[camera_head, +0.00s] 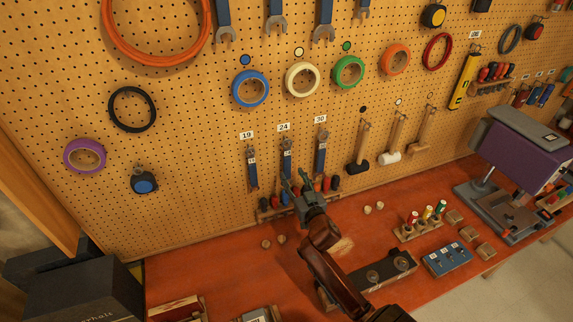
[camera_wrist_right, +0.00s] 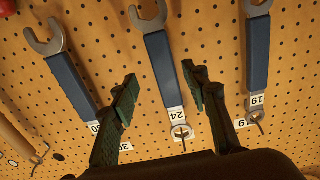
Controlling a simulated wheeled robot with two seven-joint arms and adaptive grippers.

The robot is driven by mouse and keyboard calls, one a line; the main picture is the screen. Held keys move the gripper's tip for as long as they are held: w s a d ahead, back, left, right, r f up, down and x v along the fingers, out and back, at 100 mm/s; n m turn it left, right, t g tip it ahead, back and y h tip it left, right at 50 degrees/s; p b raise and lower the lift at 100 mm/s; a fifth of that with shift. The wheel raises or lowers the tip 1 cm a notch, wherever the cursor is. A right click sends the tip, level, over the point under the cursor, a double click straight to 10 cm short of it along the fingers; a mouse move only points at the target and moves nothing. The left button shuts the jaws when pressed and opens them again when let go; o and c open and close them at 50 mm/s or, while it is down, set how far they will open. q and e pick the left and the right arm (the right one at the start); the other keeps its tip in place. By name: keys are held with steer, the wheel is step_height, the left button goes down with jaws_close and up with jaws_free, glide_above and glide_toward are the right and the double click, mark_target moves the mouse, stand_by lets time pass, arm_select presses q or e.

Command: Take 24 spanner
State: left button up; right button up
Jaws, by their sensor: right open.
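The 24 spanner (camera_head: 286,152) hangs on the pegboard under the tag "24", between the 19 spanner (camera_head: 252,166) and the 30 spanner (camera_head: 321,152). In the right wrist view the 24 spanner (camera_wrist_right: 163,65) has a blue handle, a grey open jaw and a white "24" label near its hooked ring end. My right gripper (camera_head: 298,184) is in front of its lower part. In the wrist view the right gripper (camera_wrist_right: 160,88) is open, its two dark green fingers on either side of the handle. I cannot tell the remaining distance to the board. My left gripper is not in view.
The 30 spanner (camera_wrist_right: 72,82) and 19 spanner (camera_wrist_right: 257,60) hang close on both sides. A rack of red- and black-handled tools (camera_head: 270,208) sits low behind the gripper. Hammers (camera_head: 360,148) hang right. The red bench (camera_head: 215,280) lies below.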

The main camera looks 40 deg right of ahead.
mark_target(288, 171)
steer(key=x, duration=0.2)
steer(key=p+x, duration=0.1)
steer(key=x, duration=0.1)
steer(key=shift+w+a, duration=0.15)
steer(key=shift+a, duration=0.2)
steer(key=shift+w+d+f, duration=0.15)
steer(key=shift+w+d, duration=0.05)
steer(key=shift+w, duration=0.2)
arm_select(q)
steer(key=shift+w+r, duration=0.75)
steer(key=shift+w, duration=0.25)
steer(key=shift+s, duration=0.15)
arm_select(e)
steer(key=shift+c, duration=1.4)
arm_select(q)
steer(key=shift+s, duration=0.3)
arm_select(e)
jaws_close()
